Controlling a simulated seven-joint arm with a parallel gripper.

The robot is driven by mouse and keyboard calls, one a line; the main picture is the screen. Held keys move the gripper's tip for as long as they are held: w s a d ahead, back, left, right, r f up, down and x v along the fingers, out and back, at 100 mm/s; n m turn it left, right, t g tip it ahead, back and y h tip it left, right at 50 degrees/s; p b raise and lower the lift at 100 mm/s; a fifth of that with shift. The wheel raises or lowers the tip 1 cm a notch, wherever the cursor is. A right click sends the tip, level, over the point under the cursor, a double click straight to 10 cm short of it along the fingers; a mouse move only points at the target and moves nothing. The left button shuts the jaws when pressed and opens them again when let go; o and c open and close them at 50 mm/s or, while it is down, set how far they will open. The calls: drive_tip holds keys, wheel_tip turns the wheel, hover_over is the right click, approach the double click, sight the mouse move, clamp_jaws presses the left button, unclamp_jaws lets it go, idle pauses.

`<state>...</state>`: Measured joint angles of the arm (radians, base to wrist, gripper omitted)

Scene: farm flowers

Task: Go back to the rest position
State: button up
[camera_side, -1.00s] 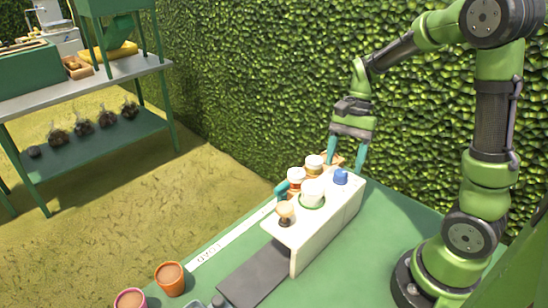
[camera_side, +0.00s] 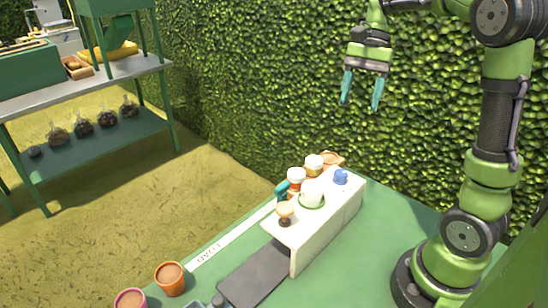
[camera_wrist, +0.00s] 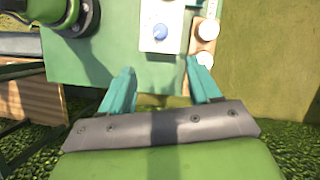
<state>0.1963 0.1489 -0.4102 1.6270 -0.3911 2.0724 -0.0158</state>
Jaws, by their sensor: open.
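My gripper (camera_side: 361,90) is open and empty, with its teal fingers pointing down. It hangs in the air in front of the hedge, well above the white stand (camera_side: 328,228) on the green table. In the wrist view my gripper (camera_wrist: 160,92) also shows nothing between its fingers. The stand carries a blue knob (camera_side: 340,177), a white cup (camera_side: 311,193) and a small brown-and-cream item (camera_side: 285,212). The blue knob also shows in the wrist view (camera_wrist: 160,32).
White-lidded jars (camera_side: 296,178) stand behind the stand. A dark grey mat (camera_side: 254,275) lies before it, and terracotta pots (camera_side: 169,279) stand at the table's front left. The hedge (camera_side: 270,90) rises behind. A green shelf (camera_side: 100,145) stands at the far left.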

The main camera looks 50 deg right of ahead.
drive_tip(key=s+a+f+n+t+h, duration=0.1)
drive_tip(key=s+a+n+t, duration=0.2)
drive_tip(key=a, duration=0.5)
drive_tip(key=s+a+f+n+t+h, duration=0.1)
drive_tip(key=s+a+n+t, duration=0.2)
drive_tip(key=a+n+t, duration=0.2)
drive_tip(key=a+n, duration=0.3)
drive_tip(key=shift+s+f, duration=0.3)
drive_tip(key=shift+f, duration=0.05)
idle(0.7)
